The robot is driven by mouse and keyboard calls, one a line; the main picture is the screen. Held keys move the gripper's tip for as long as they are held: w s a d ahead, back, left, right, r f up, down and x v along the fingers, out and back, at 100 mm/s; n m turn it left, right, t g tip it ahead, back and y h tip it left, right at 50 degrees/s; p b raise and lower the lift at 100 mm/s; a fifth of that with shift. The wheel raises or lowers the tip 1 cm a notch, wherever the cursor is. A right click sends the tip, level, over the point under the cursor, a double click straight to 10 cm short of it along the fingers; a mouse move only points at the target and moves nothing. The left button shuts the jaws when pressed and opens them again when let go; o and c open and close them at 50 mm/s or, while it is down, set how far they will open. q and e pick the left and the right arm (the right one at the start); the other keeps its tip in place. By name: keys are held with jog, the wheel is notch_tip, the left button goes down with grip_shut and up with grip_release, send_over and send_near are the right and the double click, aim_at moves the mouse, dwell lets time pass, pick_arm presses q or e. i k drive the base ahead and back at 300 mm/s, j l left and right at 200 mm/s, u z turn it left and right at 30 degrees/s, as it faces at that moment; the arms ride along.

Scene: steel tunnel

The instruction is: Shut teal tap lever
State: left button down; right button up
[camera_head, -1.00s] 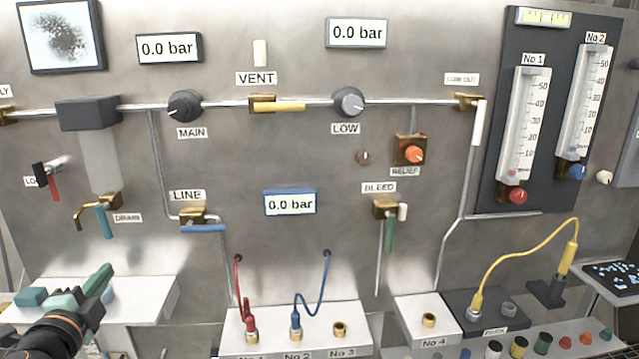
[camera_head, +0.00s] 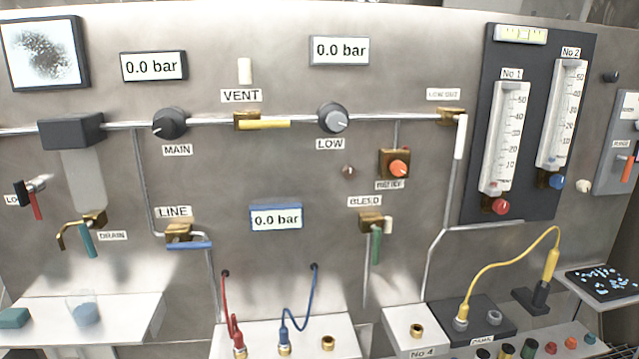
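The teal tap lever (camera_head: 88,241) is on the brass drain tap (camera_head: 95,219) at the left of the steel panel, beside the DRAIN label. The lever hangs down, tilted slightly, below the tap body. The tap's curved brass spout (camera_head: 66,236) points down to the left. Neither of my grippers is in view, and nothing touches the lever.
A white shelf (camera_head: 130,315) below the tap holds a clear cup (camera_head: 84,308) and a teal block (camera_head: 14,318). A red-handled valve (camera_head: 36,204) is left of the tap, and the blue LINE lever (camera_head: 190,245) is to its right. Space before the lever looks clear.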

aim_at(84, 229)
jog(key=u, duration=1.4)
